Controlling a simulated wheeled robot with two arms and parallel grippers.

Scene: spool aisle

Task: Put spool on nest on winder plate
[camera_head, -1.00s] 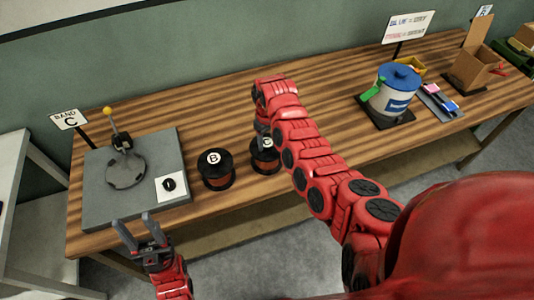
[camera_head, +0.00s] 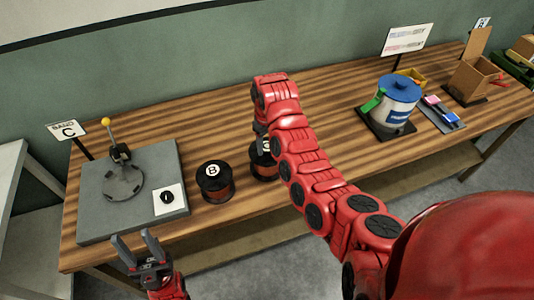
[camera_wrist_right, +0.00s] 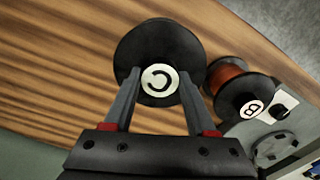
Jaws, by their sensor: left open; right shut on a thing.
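The C spool (camera_wrist_right: 160,48) has a black flange and a white label, and in the right wrist view it sits between my right gripper's fingers (camera_wrist_right: 158,90). In the head view the C spool (camera_head: 262,168) is partly hidden by my right arm. My right gripper (camera_head: 260,143) is shut on it; whether it touches the table is unclear. The B spool (camera_head: 214,183), black with reddish-brown winding, stands to its left. The grey winder plate (camera_head: 90,207) at the left carries a round dark nest (camera_head: 123,182) and a lever with a yellow knob. My left gripper (camera_head: 136,245) is open and empty before the plate's front edge.
A "BAND C" sign (camera_head: 66,131) stands behind the plate. A white pot with a blue lid (camera_head: 396,101), a tray (camera_head: 443,114) and a cardboard box (camera_head: 478,76) stand at the right. Table between the spools and pot is partly covered by my right arm.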

